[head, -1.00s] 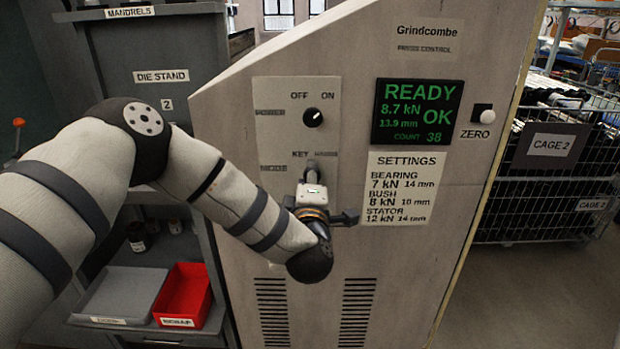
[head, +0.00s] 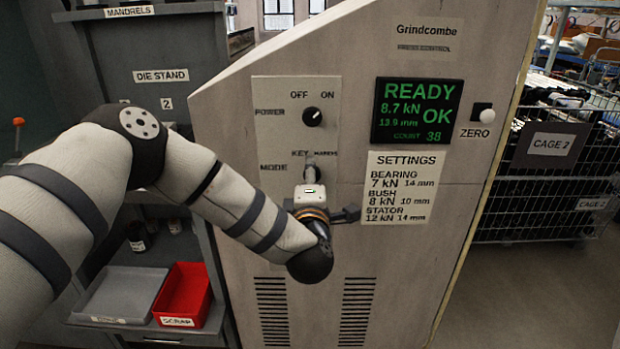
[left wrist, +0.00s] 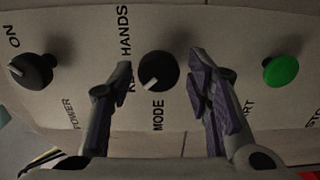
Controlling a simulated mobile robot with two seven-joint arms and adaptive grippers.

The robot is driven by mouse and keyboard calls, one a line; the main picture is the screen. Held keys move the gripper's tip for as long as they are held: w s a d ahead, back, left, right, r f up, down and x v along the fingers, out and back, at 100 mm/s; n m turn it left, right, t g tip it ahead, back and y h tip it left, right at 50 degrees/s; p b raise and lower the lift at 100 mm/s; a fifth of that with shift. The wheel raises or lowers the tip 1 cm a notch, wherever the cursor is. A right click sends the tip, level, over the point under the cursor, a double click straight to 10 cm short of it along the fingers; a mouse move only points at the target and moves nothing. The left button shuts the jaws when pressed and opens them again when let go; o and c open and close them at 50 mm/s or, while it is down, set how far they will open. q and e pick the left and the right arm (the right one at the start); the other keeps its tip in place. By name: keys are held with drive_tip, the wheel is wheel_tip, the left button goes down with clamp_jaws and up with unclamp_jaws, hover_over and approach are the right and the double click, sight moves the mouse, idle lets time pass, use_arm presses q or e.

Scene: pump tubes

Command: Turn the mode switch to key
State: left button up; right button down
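The black mode switch knob (left wrist: 158,71) sits on the press panel beside the word MODE. Its white mark points to the lower left in the left wrist view, to the KEY side rather than the HANDS side. The KEY label (head: 299,154) shows in the head view and is partly hidden by a finger in the wrist view. My left gripper (left wrist: 160,62) is open, one finger on each side of the knob, with visible gaps to it. In the head view my left gripper (head: 312,178) hides most of the knob. My right gripper is not in view.
The power knob (head: 312,117) is above the mode switch, and a green button (left wrist: 281,70) lies beyond the other finger. A display (head: 417,112) reads READY. A red bin (head: 182,296) and grey tray (head: 120,294) stand at the lower left. A wire cage (head: 545,185) is at right.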

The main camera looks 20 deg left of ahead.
use_arm(q)
drive_tip(key=v, duration=1.2)
drive_tip(key=s+d+f+m+g+h, duration=0.1)
drive_tip(key=s+f+m+g+h, duration=0.25)
drive_tip(key=s+f+m, duration=0.45)
drive_tip(key=s+d+f+m+g+h, duration=0.1)
drive_tip(key=s+f+m+g+h, duration=0.25)
drive_tip(key=f, duration=0.85)
drive_tip(key=s+a+f+m+g, duration=0.2)
drive_tip(key=s+a+m+g, duration=0.1)
drive_tip(key=s, duration=0.6)
drive_tip(key=s+a+f+m+g+y, duration=0.1)
drive_tip(key=s+a+f+m+g, duration=0.2)
drive_tip(key=s, duration=0.5)
drive_tip(key=s+a+f+m+g+y, duration=0.1)
drive_tip(key=s+a+f+m+g, duration=0.2)
drive_tip(key=s, duration=0.6)
drive_tip(key=a+g, duration=0.1)
drive_tip(key=g, duration=0.1)
drive_tip(key=shift+s+a+g, duration=0.3)
drive_tip(key=shift+s+g, duration=0.05)
drive_tip(key=shift+g, duration=0.05)
drive_tip(key=shift+m, duration=0.25)
